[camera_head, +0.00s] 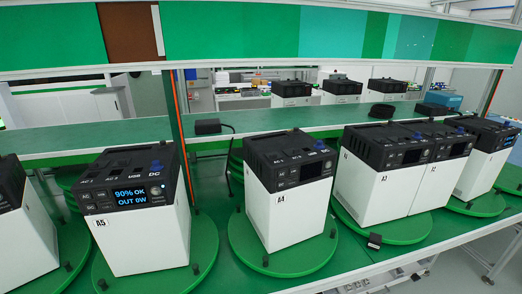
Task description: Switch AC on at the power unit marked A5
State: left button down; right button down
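The power unit marked A5 (146,236) stands at the left on a round green turntable. Whether the AC button is lit is too small to tell. Neither of my grippers is in view.
Unit A4 (291,205) stands to the right with a dark screen, and further units, including A3 (385,196), stand beyond it. Another unit is cut off at the left edge. A black adapter (208,127) with a cable lies on the shelf behind. Green bench shows between turntables.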

aim_at(86, 195)
jog(key=u, duration=1.4)
